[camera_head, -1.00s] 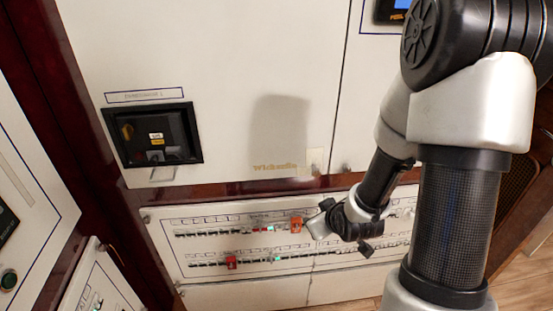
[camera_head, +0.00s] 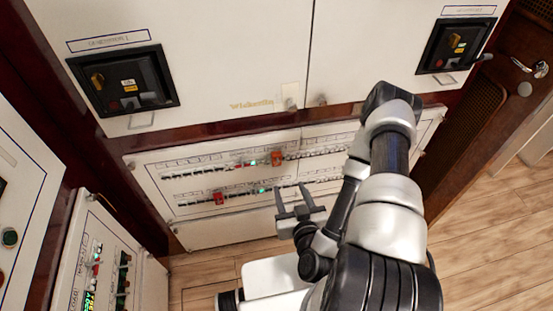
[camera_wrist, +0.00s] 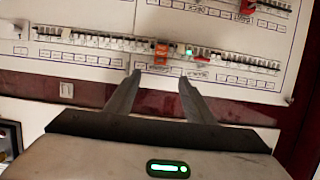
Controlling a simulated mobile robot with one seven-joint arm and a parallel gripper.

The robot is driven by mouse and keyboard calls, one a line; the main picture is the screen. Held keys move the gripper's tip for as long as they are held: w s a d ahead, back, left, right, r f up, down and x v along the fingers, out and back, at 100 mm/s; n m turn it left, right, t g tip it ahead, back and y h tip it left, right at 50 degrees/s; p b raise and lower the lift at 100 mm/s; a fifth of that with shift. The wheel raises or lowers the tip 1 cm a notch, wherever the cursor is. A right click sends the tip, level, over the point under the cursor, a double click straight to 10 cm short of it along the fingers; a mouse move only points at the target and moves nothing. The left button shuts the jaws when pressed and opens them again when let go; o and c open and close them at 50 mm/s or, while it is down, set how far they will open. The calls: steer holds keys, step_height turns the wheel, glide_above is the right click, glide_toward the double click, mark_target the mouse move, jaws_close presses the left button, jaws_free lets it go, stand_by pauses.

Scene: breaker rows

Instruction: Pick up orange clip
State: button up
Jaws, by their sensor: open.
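The orange clip (camera_head: 278,158) sits on the upper breaker row of the low white panel, just right of a green light. In the wrist view, the orange clip (camera_wrist: 161,52) shows between and beyond my fingertips, with the green light to its right. My gripper (camera_head: 294,188) is open and empty, in front of the panel and below the clip in the head view. Its two fingers also show in the wrist view (camera_wrist: 160,76), apart from the clip. Nothing hides the clip.
A red clip (camera_head: 218,197) sits on the lower breaker row, left of the orange one. The breaker panel (camera_head: 215,238) is below tall white cabinet doors. A side panel (camera_head: 72,255) stands at the left. Wooden floor (camera_head: 480,230) is open at the right.

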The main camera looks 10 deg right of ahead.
steer(key=w+b, duration=0.1)
steer(key=w, duration=0.1)
steer(key=b, duration=1)
glide_toward(278, 159)
steer(key=f+x, duration=0.1)
steer(key=x, duration=0.3)
steer(key=shift+w+r+b, duration=0.2)
steer(key=shift+w+b, duration=0.15)
steer(key=shift+w, duration=0.1)
steer(key=x, duration=0.5)
steer(key=shift+r, duration=0.1)
steer(key=c, duration=1.1)
